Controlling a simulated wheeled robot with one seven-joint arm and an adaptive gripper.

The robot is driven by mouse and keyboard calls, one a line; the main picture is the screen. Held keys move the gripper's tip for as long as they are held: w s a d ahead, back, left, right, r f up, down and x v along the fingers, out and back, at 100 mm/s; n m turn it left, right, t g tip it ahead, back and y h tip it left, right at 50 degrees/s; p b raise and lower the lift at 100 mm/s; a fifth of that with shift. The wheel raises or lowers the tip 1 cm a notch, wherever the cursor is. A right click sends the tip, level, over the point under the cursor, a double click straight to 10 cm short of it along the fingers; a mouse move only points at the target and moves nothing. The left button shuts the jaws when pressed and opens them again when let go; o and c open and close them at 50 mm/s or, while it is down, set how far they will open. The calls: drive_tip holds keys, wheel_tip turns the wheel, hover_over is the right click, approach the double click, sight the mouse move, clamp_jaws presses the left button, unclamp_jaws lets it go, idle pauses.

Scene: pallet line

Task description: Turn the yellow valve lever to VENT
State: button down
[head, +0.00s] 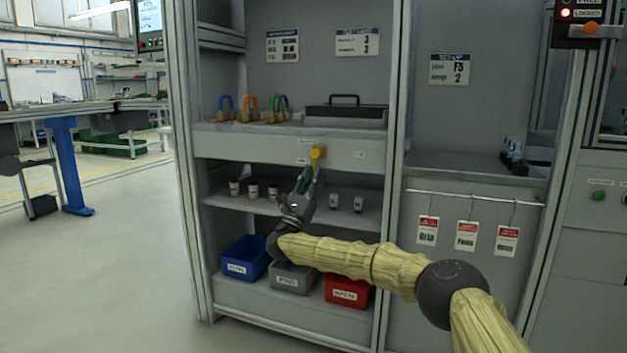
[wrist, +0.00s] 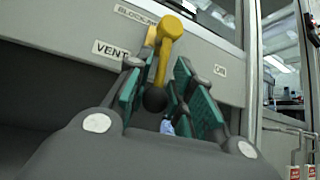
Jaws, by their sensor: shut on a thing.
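The yellow valve lever (head: 318,155) is mounted on the grey front panel of the shelf unit. In the wrist view the lever (wrist: 162,62) hangs down from its yellow hub, leaning slightly left, with a black ball knob at its end. A VENT label (wrist: 111,50) is on the panel left of the lever. My gripper (head: 313,175) reaches up to the lever from below. In the wrist view my gripper (wrist: 160,80) has its green-padded fingers on both sides of the lever, shut on it near the knob. The exact contact is partly hidden.
Another small label (wrist: 220,71) is right of the lever, and one partly hidden label is above. Several small cups (head: 253,191) stand on the shelf below. Blue (head: 246,258), grey (head: 293,278) and red (head: 347,291) bins sit lower. Several padlocks (head: 249,106) stand above.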

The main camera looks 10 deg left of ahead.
drive_tip(key=shift+r, duration=0.1)
drive_tip(key=c, duration=1.5)
unclamp_jaws()
drive_tip(key=shift+a, duration=0.1)
drive_tip(key=shift+c, duration=0.2)
drive_tip(key=v, duration=1.2)
